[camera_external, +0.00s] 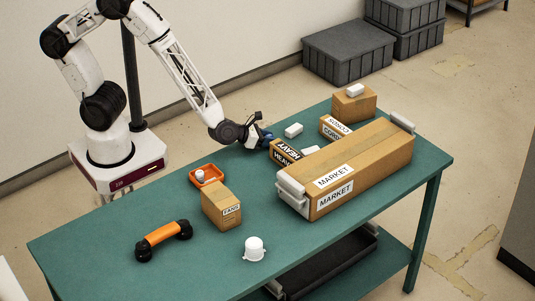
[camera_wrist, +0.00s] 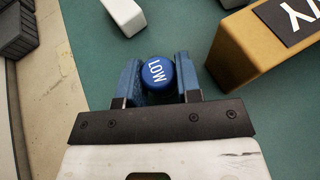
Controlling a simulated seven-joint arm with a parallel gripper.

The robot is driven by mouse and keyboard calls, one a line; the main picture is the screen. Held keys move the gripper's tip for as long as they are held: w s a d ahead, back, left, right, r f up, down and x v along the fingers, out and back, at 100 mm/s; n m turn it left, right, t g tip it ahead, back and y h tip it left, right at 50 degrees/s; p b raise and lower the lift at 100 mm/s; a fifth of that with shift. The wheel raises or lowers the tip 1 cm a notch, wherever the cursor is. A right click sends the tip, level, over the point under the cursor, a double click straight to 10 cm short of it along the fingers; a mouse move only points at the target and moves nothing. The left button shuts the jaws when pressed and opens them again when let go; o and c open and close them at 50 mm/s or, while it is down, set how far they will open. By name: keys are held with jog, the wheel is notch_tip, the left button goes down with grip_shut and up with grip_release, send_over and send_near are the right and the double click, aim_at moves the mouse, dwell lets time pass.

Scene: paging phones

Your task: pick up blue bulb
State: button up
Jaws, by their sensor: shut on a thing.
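The blue bulb (camera_wrist: 157,73) has a round blue top with the white word LOW. In the wrist view it sits between the two blue fingers of my gripper (camera_wrist: 158,82), which is shut on it. In the external view my gripper (camera_external: 264,138) is over the far side of the green table, left of the HEAVY box. The bulb cannot be told apart from the blue fingers there. Its underside is hidden, and I cannot tell whether it touches the table.
The HEAVY box (camera_external: 287,153) stands close to the right of my gripper. A white block (camera_external: 293,130) lies just beyond. A long MARKET box (camera_external: 365,165) fills the table's right. An orange tray (camera_external: 206,174), a CARDS box (camera_external: 222,207) and an orange handset (camera_external: 162,237) are nearer. The front left of the green table (camera_external: 100,245) is clear.

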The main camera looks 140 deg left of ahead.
jog(key=shift+r, duration=0.6)
notch_tip(320, 180, up, 2)
jog(key=shift+r, duration=0.1)
jog(key=s+d+r, duration=0.1)
jog(key=s+d, duration=0.9)
jog(key=s, duration=0.2)
jog(key=shift+d+r, duration=0.2)
jog(key=shift+d, duration=0.05)
